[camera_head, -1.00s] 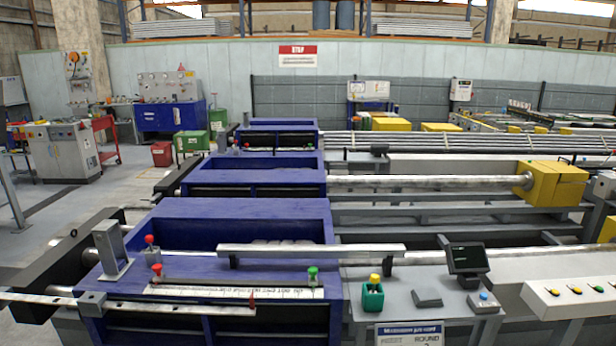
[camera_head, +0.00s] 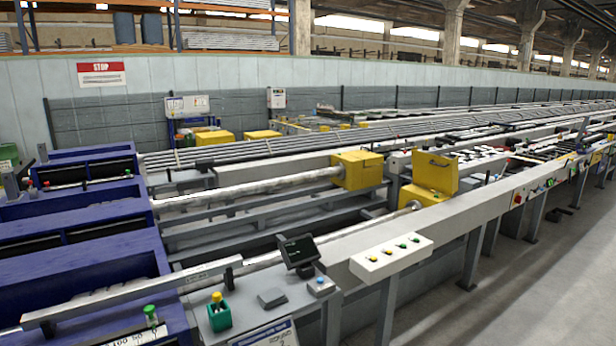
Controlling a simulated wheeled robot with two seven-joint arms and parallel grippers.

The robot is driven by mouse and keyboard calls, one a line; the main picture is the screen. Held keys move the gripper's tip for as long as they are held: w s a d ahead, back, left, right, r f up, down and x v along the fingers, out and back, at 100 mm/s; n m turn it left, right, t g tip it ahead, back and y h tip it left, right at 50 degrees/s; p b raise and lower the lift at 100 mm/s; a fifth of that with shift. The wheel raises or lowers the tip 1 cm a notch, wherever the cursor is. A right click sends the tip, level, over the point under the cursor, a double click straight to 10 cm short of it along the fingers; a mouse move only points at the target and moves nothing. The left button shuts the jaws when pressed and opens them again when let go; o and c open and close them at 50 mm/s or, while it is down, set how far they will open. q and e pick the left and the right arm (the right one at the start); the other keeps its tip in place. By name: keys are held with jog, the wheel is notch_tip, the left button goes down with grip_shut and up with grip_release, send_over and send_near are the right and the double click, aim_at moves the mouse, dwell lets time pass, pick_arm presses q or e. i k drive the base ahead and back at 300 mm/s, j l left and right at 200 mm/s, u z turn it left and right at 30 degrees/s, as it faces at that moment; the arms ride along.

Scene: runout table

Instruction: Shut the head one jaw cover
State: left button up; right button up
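Two yellow heads stand on the runout lines in the head view. The farther head (camera_head: 357,170) is a closed-looking yellow box at the end of a long bar. The nearer head (camera_head: 424,197) has a yellow cover (camera_head: 435,171) standing raised above it, with a small dark handle near its top edge. A bar (camera_head: 300,243) runs from the left to this nearer head. I cannot read any number on either head. Its jaws are too small to make out. Neither of my grippers is in view.
A long grey rail (camera_head: 450,220) runs in front of the nearer head. A button box (camera_head: 391,256), a dark screen (camera_head: 299,252) and a green holder (camera_head: 218,315) stand at the front. Blue machine housings (camera_head: 80,235) fill the left.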

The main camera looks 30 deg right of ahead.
aim_at(434, 172)
jog(key=z, duration=1.8)
jog(key=i+l+u, duration=0.15)
jog(key=i, duration=0.25)
jog(key=i+l+u, duration=0.15)
jog(key=i+l, duration=0.2)
jog(key=i, duration=0.05)
